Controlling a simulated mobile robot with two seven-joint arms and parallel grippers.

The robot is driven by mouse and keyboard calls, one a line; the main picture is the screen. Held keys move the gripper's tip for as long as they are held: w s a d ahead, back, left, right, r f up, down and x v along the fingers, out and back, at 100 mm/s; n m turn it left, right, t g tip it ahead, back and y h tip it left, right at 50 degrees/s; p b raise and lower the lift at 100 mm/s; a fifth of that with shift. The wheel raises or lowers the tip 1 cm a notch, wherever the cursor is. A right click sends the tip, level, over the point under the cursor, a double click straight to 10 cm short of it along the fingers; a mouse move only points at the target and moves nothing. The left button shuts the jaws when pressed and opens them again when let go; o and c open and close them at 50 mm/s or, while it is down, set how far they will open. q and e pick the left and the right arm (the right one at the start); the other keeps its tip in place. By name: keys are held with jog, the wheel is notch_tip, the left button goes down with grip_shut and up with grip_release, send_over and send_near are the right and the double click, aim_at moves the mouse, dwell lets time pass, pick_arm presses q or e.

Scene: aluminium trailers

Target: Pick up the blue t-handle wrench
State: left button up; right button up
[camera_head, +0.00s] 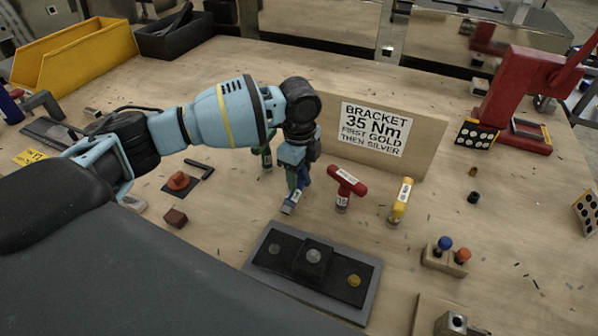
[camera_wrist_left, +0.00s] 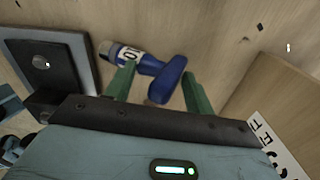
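The blue t-handle wrench (camera_head: 289,206) is partly hidden under my left gripper in the head view, with its labelled end showing. In the left wrist view the blue t-handle wrench (camera_wrist_left: 168,80) has its crossbar between the two green fingers and its labelled shaft pointing up-left. My left gripper (camera_head: 295,182) points down at it. In the wrist view my left gripper (camera_wrist_left: 158,85) is open, its fingers apart on either side of the crossbar, with a gap visible by the right finger. My right gripper is not in view.
A red t-handle (camera_head: 346,183) and a yellow one (camera_head: 401,201) stand to the right; a green one (camera_head: 267,157) stands behind. A dark plate with bolts (camera_head: 302,262) lies in front. A wooden board with a sign (camera_head: 373,130) stands behind. A red press (camera_head: 520,100) is at right.

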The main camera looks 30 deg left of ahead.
pick_arm(q)
jog(key=shift+s+f, duration=0.2)
jog(key=shift+f, duration=0.2)
jog(key=c, duration=0.5)
jog(key=shift+s+f, duration=0.1)
jog(key=shift+f, duration=0.05)
jog(key=shift+c, duration=0.6)
jog(key=shift+r, duration=0.25)
grip_shut()
jog(key=r, duration=1)
jog(key=shift+w+r, duration=0.1)
jog(key=shift+w, duration=0.1)
